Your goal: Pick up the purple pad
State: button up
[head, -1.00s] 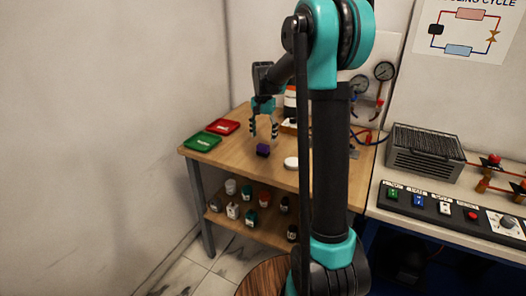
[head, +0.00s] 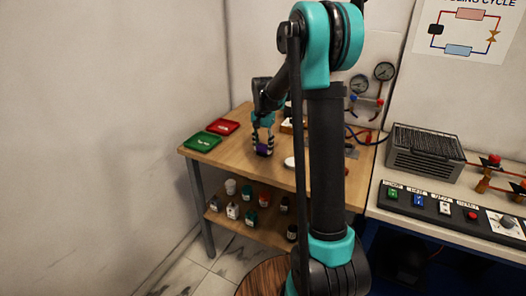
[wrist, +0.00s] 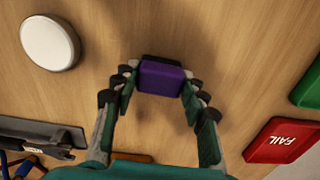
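The purple pad (head: 264,150) is a small block with a dark far edge. It is on the wooden table, below my gripper in the head view. In the wrist view the pad (wrist: 161,78) lies between the two fingertips. My gripper (head: 263,141) points down at it, and its fingers (wrist: 161,76) stand close along the pad's left and right sides. Whether both fingertips press on the pad or a thin gap remains, I cannot tell. The pad appears to be at table height.
A green tray (head: 201,142) and a red tray marked FAIL (wrist: 283,140) lie to the pad's left in the head view. A round white disc (wrist: 49,43) lies on its other side. Several small bottles stand on the lower shelf (head: 255,226).

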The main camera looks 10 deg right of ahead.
aim_at(263, 145)
jog(key=c, duration=0.5)
notch_tip(263, 145, up, 20)
jog(key=shift+r, duration=0.1)
dwell(0.4)
jog(key=o, duration=0.6)
jog(key=c, duration=0.4)
